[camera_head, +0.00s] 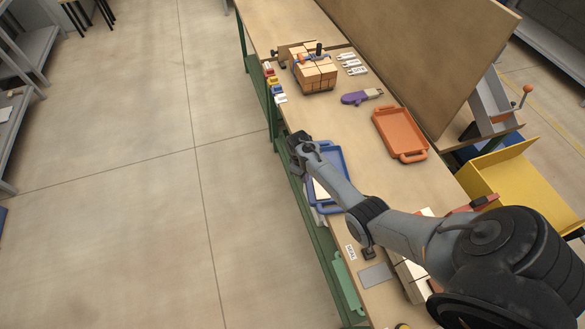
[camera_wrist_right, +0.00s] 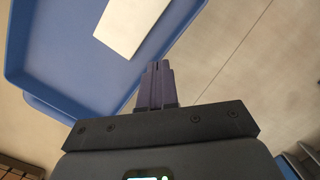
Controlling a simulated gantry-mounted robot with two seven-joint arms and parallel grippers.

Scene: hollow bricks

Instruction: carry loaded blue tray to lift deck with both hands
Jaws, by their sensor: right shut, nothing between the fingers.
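The blue tray (camera_head: 344,160) lies at the left edge of the workbench, partly hidden under my right arm. It also shows in the right wrist view (camera_wrist_right: 62,62), with a flat white piece (camera_wrist_right: 132,22) in it. My right gripper (camera_head: 297,139) is at the tray's far left corner, over the bench edge. In the wrist view its purple-grey fingers (camera_wrist_right: 157,66) are together and empty, in front of the tray's rim; I cannot tell whether they touch it. My left gripper is not in view. I cannot make out a lift deck for sure.
An orange tray (camera_head: 401,132), a purple-handled tool (camera_head: 356,98) and a strapped brick stack (camera_head: 317,76) are on the bench. A yellow open-sided box (camera_head: 525,185) stands at the right. Pale bricks are partly behind my arm. The floor at left is clear.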

